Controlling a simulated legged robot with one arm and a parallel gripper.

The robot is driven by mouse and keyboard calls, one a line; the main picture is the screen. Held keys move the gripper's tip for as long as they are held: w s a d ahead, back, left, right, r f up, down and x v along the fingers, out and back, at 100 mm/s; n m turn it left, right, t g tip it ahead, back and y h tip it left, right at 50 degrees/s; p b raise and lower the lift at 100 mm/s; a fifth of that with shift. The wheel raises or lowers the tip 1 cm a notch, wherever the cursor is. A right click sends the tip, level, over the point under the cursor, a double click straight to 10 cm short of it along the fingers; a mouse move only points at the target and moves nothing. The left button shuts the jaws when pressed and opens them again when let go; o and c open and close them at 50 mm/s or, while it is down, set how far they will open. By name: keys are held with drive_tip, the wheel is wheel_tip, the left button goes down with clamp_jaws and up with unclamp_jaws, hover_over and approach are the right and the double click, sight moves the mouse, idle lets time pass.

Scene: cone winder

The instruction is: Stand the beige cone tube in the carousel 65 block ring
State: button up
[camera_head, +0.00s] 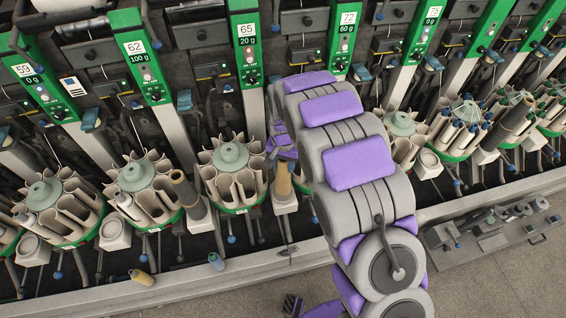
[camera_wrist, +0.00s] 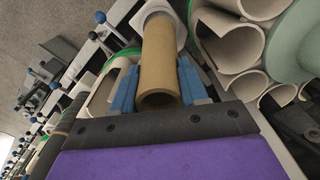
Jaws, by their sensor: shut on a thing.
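The beige cone tube (camera_wrist: 160,62) is between the two blue fingers of my gripper (camera_wrist: 158,88), which is shut on it. Its near open end faces the wrist camera. Its far end meets the white block ring (camera_wrist: 180,28) in the wrist view; I cannot tell whether it is fully seated. In the head view the tube (camera_head: 284,183) looks nearly upright over the white block (camera_head: 288,207), just right of the carousel 65 (camera_head: 225,160). My purple and grey arm hides most of the gripper there. The 65 label (camera_head: 247,30) is on the green column above.
A grey tray of parts (camera_head: 490,235) lies at right. Bare floor (camera_head: 480,285) is in front.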

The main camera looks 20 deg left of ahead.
drive_tip(key=shift+f, duration=1.95)
drive_tip(key=o, duration=1.2)
drive_tip(key=shift+o, duration=0.2)
wheel_tip(320, 180, up, 17)
drive_tip(key=p, duration=0.3)
drive_tip(key=shift+r, duration=0.15)
drive_tip(key=shift+a, duration=0.1)
